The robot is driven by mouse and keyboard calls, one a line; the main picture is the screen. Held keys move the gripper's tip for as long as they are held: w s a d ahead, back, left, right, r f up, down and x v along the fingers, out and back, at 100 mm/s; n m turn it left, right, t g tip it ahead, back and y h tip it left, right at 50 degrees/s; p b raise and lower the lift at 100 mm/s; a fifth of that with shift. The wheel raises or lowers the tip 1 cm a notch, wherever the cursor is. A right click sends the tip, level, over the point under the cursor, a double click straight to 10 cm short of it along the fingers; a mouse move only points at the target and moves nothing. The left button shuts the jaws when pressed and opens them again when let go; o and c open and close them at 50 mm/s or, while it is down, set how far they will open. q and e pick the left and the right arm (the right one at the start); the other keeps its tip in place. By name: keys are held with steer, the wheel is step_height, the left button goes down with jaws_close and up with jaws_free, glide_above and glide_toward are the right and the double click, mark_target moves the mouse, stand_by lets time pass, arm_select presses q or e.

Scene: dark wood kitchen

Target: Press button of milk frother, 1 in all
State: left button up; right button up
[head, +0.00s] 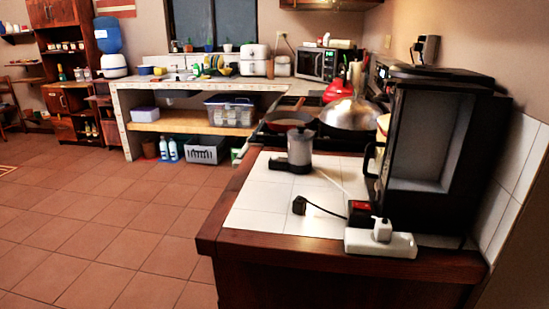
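What looks like the milk frother (299,148) is a small grey upright cylinder with a dark base part sticking out to its left. It stands on the white tiled counter (262,196), near the counter's left edge and in front of the stove. Its button is too small to make out. Neither of my grippers is in the head view.
A large black machine (435,140) stands at the counter's right. A white power strip (380,243) with plugs lies at the front edge, and a loose black plug (299,205) lies behind it. Pans (349,113) sit on the stove. Floor (130,230) left of the counter is clear.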

jaws_close()
stand_by(1.4)
